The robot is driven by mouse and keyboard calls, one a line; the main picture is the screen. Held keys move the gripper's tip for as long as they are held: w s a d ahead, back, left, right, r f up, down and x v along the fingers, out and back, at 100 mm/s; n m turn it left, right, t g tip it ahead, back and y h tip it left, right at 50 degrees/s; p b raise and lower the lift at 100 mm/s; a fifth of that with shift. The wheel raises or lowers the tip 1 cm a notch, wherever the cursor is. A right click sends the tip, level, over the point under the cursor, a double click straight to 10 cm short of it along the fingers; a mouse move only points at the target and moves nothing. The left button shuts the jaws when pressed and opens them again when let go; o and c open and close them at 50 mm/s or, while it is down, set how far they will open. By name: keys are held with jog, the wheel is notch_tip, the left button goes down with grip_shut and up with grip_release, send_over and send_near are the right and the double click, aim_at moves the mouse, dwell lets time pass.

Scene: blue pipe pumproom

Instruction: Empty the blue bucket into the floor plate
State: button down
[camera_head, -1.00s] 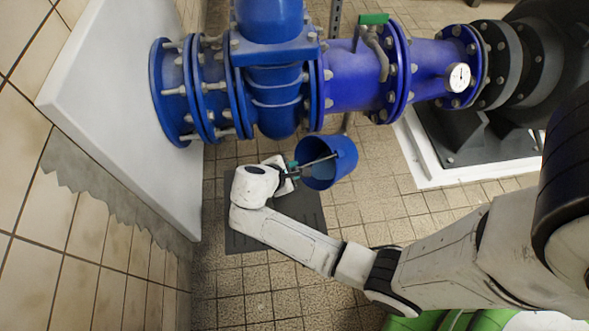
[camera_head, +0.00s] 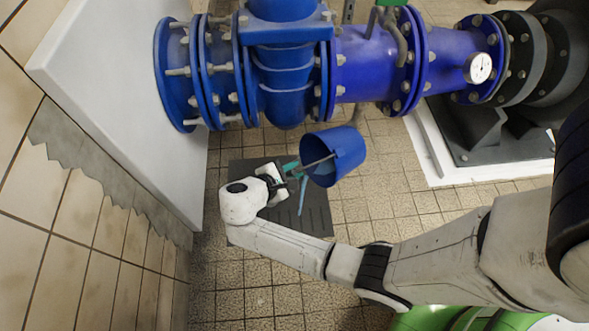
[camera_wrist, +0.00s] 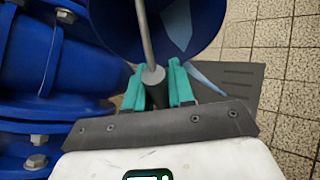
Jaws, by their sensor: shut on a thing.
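The blue bucket (camera_head: 345,148) hangs tilted in the air, its mouth toward the left and the camera. It also shows in the wrist view (camera_wrist: 110,22), with light blue water inside. My gripper (camera_head: 292,171), with teal fingers, is shut on the grey grip of the bucket's handle; this shows in the wrist view (camera_wrist: 157,88). A thin light blue stream of water (camera_head: 303,196) runs down from the bucket's lower rim over the dark grey floor plate (camera_head: 317,214). The plate lies flat, partly hidden by my arm; its slotted corner shows in the wrist view (camera_wrist: 240,75).
Large blue flanged pipes (camera_head: 285,70) with a gauge (camera_head: 478,68) cross just behind the bucket. A white wall slab (camera_head: 120,110) stands at the left. A black machine foot on a white-edged base (camera_head: 430,150) is at the right. Tiled floor (camera_head: 400,190) is clear between.

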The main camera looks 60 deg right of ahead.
jog(key=shift+w+a+f+n+g+h+b, duration=0.15)
jog(key=shift+a+f+h+b, duration=0.35)
jog(key=shift+f+b, duration=0.55)
jog(key=shift+w+a+f+n+g+h+b, duration=0.1)
jog(key=shift+w+a+f+g+h+b, duration=0.15)
jog(key=shift+f+h+b, duration=0.75)
jog(key=shift+w+a+f+n+g+h+b, duration=0.1)
jog(key=shift+a+f+g+h+b, duration=0.3)
jog(key=shift+b, duration=1.1)
jog(key=shift+a+f, duration=0.1)
jog(key=shift+f, duration=0.15)
